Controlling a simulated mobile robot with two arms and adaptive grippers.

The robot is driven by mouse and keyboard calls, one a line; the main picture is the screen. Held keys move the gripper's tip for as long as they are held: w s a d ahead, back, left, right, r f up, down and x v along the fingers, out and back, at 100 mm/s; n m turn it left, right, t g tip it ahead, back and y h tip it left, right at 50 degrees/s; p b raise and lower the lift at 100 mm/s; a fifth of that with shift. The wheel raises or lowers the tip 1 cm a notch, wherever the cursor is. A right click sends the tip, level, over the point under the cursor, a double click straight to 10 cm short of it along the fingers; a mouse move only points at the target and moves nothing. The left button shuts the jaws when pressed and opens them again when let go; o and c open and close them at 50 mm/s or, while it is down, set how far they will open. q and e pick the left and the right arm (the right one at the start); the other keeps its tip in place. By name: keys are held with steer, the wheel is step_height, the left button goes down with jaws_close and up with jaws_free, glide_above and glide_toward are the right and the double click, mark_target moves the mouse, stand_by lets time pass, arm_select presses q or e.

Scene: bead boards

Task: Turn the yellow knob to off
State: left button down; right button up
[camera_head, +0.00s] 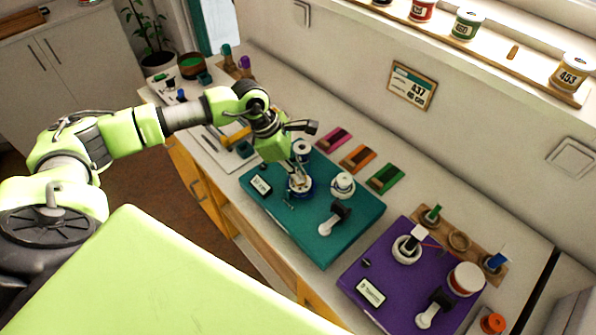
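My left arm comes in from the left, and its gripper (299,165) points down over the teal board (322,250). Its fingertips are at or just above a round, blue-rimmed piece (300,187) on that board. I cannot tell whether they touch it or how far the fingers are closed. No knob shows clearly as yellow on the boards; the gripper partly covers the blue-rimmed piece, so its top colour is hidden. The teal board also has a white round knob (343,184) and a dark lever with a white end (335,217). My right gripper is out of view.
A purple board (395,275) with round pieces and a lever lies to the right. Pink (333,138), orange (358,158) and green (386,178) strips lie behind the teal board. A yellow-handled tool (236,137) lies left of it. The wall stands behind.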

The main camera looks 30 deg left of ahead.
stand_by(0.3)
arm_select(q)
steer(key=n+b, duration=0.1)
steer(key=n, duration=0.1)
steer(key=n+t+y+b, duration=0.1)
steer(key=n+b, duration=0.1)
steer(key=shift+s+d+f, duration=0.1)
steer(key=shift+f, duration=0.1)
steer(key=n+t+b, duration=0.1)
steer(key=n+b, duration=0.2)
steer(key=shift+d+y, duration=0.1)
steer(key=shift+y, duration=0.3)
steer(key=shift+r+n+y+b, duration=0.2)
steer(key=shift+n+y+b, duration=0.2)
steer(key=shift+n+b, duration=0.5)
steer(key=c, duration=2.2)
jaws_free()
steer(key=shift+s+r, duration=0.1)
steer(key=shift+r, duration=0.05)
